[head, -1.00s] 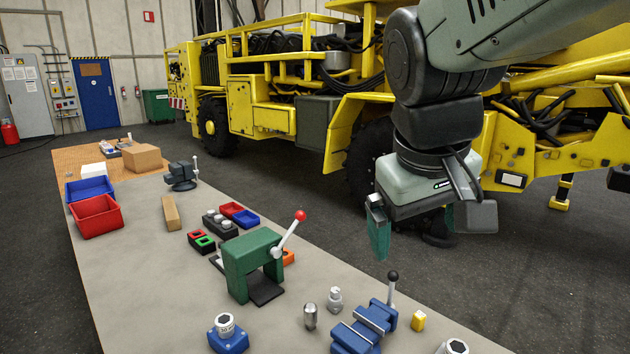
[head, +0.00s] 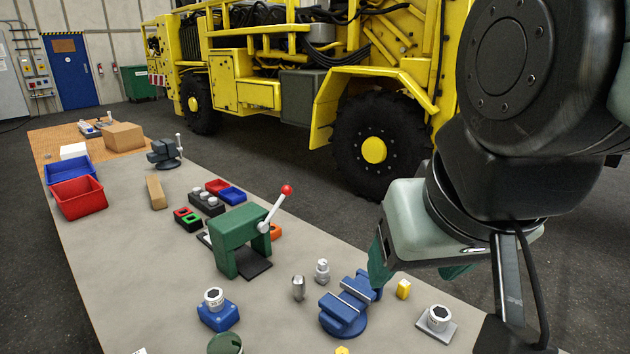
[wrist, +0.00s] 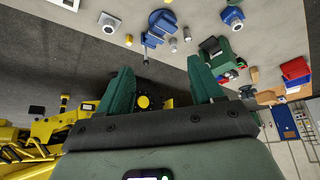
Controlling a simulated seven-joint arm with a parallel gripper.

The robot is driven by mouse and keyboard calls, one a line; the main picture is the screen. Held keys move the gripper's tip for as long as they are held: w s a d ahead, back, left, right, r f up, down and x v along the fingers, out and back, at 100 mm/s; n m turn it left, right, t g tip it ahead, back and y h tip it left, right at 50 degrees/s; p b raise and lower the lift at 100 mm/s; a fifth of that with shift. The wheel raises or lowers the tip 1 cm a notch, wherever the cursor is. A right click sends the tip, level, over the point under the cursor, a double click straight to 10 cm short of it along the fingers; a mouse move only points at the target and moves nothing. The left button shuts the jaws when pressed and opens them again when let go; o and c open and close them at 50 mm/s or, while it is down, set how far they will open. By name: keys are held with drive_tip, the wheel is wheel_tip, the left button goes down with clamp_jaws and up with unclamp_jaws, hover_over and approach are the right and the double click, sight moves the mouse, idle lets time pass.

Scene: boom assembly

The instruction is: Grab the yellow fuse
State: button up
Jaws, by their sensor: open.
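A small yellow block, which looks like the yellow fuse (head: 403,289), stands on the grey bench just right of the blue vise (head: 348,303) in the head view. It shows small in the wrist view (wrist: 128,40), beside the vise. My gripper (head: 418,270) is open and empty, off to the right of the vise and apart from the fuse. Its two green fingers spread wide in the wrist view (wrist: 160,68). In the head view one finger overlaps the vise. A second yellow piece (head: 342,350) is cut off at the bottom edge.
A socket on a grey plate (head: 437,322) lies right of the fuse. Two metal fittings, a blue-based socket (head: 217,311) and the green lever press (head: 244,241) stand left of the vise. Red and blue bins are farther back. A yellow machine (head: 250,80) stands behind the bench.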

drive_tip(key=shift+w, duration=0.1)
drive_tip(key=w+d+f+t+h, duration=0.1)
drive_tip(key=w+d+f, duration=0.35)
drive_tip(key=w, duration=0.35)
drive_tip(key=w+d+f+n+t+h, duration=0.1)
drive_tip(key=w+d+f, duration=0.2)
drive_tip(key=w+d, duration=0.35)
drive_tip(key=w+d+f, duration=0.3)
drive_tip(key=w+f, duration=0.1)
drive_tip(key=w, duration=0.6)
drive_tip(key=w+d+f+n+t+y, duration=0.1)
drive_tip(key=w+d+f, duration=0.2)
drive_tip(key=f, duration=0.4)
drive_tip(key=w+d+f+t+y, duration=0.1)
drive_tip(key=w+d+f, duration=0.1)
drive_tip(key=f, duration=0.4)
drive_tip(key=t+y, duration=0.2)
drive_tip(key=t, duration=0.1)
approach(405, 285)
drive_tip(key=shift+s+d+r, duration=0.4)
drive_tip(key=shift+s+r, duration=0.15)
drive_tip(key=shift+r, duration=0.2)
drive_tip(key=shift+f, duration=0.25)
drive_tip(key=x, duration=1)
drive_tip(key=shift+w+a+f, duration=0.1)
drive_tip(key=shift+a+f, duration=0.2)
drive_tip(key=c, duration=1.1)
